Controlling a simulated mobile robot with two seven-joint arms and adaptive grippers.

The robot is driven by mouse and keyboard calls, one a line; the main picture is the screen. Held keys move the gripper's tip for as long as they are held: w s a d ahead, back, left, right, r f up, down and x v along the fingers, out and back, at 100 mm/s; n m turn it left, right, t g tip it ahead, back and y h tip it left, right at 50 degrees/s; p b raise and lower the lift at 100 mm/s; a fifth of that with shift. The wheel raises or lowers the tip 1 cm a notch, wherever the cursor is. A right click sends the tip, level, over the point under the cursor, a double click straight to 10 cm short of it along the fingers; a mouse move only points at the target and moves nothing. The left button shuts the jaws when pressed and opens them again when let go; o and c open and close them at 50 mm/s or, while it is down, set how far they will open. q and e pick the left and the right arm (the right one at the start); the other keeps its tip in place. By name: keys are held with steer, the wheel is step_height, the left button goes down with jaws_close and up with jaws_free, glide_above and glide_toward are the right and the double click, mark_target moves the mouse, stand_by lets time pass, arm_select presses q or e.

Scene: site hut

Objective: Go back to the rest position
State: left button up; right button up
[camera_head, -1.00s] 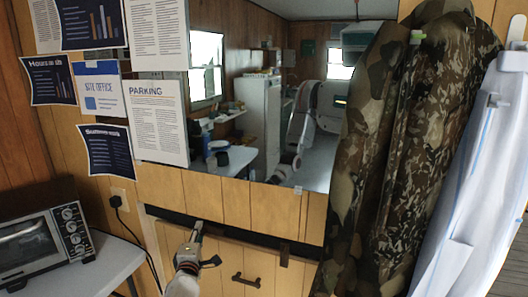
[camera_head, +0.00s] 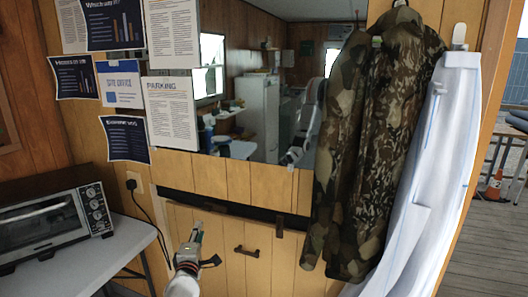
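My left gripper (camera_head: 198,238) shows at the lower middle, with my white wrist below it. It is in front of the light wooden panel doors (camera_head: 228,270), left of a dark handle (camera_head: 246,251). I see no object in it, but its fingers are seen too narrowly to tell whether they are open or shut. I cannot tell whether it touches the panel. My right gripper is not in view.
A toaster oven (camera_head: 45,228) stands on a white table (camera_head: 128,238) at the left. A mirror (camera_head: 240,140) is on the wall above the doors. A camouflage jacket (camera_head: 365,150) and a white garment (camera_head: 420,190) hang at the right. An orange cone (camera_head: 494,186) stands beyond them.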

arm_select(q)
steer(key=s+d+f+m+g+h, duration=0.1)
steer(key=s+f+m+g+h, duration=0.1)
steer(key=s+f+m, duration=0.75)
steer(key=s+f+m+g+h, duration=0.1)
steer(key=s+f+m, duration=0.2)
steer(key=s+f, duration=0.75)
steer(key=s+d+m+g, duration=0.1)
steer(key=s+m+g, duration=0.3)
steer(key=s, duration=2.4)
steer(key=m, duration=0.6)
steer(key=shift+s+d+f+h, duration=0.2)
steer(key=shift+d+h, duration=0.15)
steer(key=shift+h, duration=0.05)
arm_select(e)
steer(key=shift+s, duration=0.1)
arm_select(q)
steer(key=shift+m, duration=0.25)
